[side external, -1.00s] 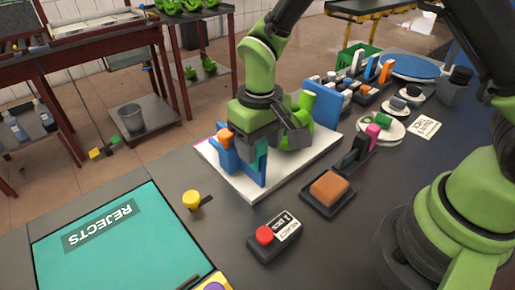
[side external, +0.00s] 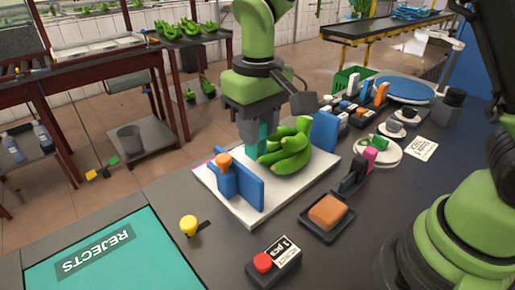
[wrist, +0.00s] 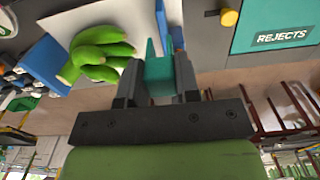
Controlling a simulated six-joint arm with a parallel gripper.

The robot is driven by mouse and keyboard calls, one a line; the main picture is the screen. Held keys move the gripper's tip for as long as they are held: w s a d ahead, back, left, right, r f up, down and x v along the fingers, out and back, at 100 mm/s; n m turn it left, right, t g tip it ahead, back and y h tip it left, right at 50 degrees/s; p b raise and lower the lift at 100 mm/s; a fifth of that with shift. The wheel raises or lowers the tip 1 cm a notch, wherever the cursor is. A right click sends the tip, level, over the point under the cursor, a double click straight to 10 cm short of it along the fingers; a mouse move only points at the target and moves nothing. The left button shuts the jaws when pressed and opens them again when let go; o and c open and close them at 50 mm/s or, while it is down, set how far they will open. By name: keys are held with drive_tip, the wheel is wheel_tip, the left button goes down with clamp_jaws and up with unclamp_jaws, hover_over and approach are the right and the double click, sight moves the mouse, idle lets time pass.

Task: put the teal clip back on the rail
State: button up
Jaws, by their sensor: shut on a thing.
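My gripper (side external: 254,137) is shut on the teal clip (side external: 263,133). It holds the clip above the white board, left of the green banana bunch (side external: 288,146). In the wrist view the teal clip (wrist: 158,75) sits between the two dark fingers, and the bananas (wrist: 98,50) lie to its left.
The white board (side external: 247,213) carries blue uprights (side external: 243,187) with an orange knob (side external: 223,160), and another blue block (side external: 324,131). A tray with an orange-brown block (side external: 327,211), a red button box (side external: 263,262), a yellow knob (side external: 188,225) and the teal REJECTS panel (side external: 130,245) surround it.

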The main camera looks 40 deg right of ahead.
drive_tip(key=s+d+f+m, duration=0.2)
drive_tip(key=d+f+m, duration=0.1)
drive_tip(key=d+m, duration=0.6)
drive_tip(key=m, duration=0.9)
approach(345, 180)
drive_tip(key=shift+f, duration=1.4)
drive_tip(key=shift+f, duration=0.2)
drive_tip(key=shift+f, duration=1.9)
drive_tip(key=o, duration=1)
drive_tip(key=shift+c, duration=0.2)
